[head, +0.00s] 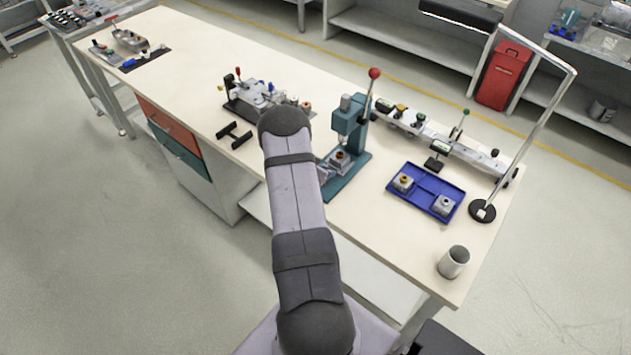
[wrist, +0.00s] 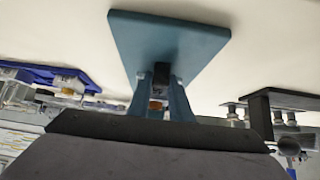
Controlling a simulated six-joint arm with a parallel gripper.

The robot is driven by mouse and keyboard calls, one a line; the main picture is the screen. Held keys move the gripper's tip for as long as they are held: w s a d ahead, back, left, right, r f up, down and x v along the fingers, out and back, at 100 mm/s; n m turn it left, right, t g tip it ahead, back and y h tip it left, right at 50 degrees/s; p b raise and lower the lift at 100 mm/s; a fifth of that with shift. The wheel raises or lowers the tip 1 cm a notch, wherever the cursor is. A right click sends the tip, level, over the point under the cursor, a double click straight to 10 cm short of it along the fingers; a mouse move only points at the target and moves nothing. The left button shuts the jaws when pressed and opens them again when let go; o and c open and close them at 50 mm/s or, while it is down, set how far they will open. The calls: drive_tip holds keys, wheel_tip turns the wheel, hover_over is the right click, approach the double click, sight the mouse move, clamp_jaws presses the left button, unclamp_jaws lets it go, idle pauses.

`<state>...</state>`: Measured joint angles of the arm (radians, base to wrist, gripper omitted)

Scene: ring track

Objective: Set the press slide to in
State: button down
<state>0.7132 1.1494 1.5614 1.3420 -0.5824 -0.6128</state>
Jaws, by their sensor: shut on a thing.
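The teal press (head: 350,125) stands upright on its teal base near the middle of the bench, its red-knobbed lever raised. Its slide carries a grey block with a brass-coloured ring (head: 341,160), in front of the column and low on the base. My gripper (head: 324,174) shows only as a small grey part at the front left of the slide; my arm hides most of it. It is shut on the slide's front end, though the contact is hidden. In the wrist view, the press base (wrist: 165,40) fills the top centre, and a dark grey body covers the bottom.
A blue tray (head: 426,192) with two grey blocks lies right of the press. A grey cup (head: 453,262) and a lamp with a round black foot (head: 482,211) stand farther right. A clamp fixture (head: 255,97) and a black stand (head: 234,135) are left.

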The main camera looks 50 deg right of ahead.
drive_tip(key=shift+d, duration=0.5)
drive_tip(key=shift+r, duration=0.1)
drive_tip(key=shift+d, duration=0.1)
drive_tip(key=c, duration=1.6)
unclamp_jaws()
drive_tip(key=shift+d, duration=0.1)
drive_tip(key=shift+a, duration=0.2)
drive_tip(key=shift+b+v, duration=0.9)
drive_tip(key=shift+v, duration=2.6)
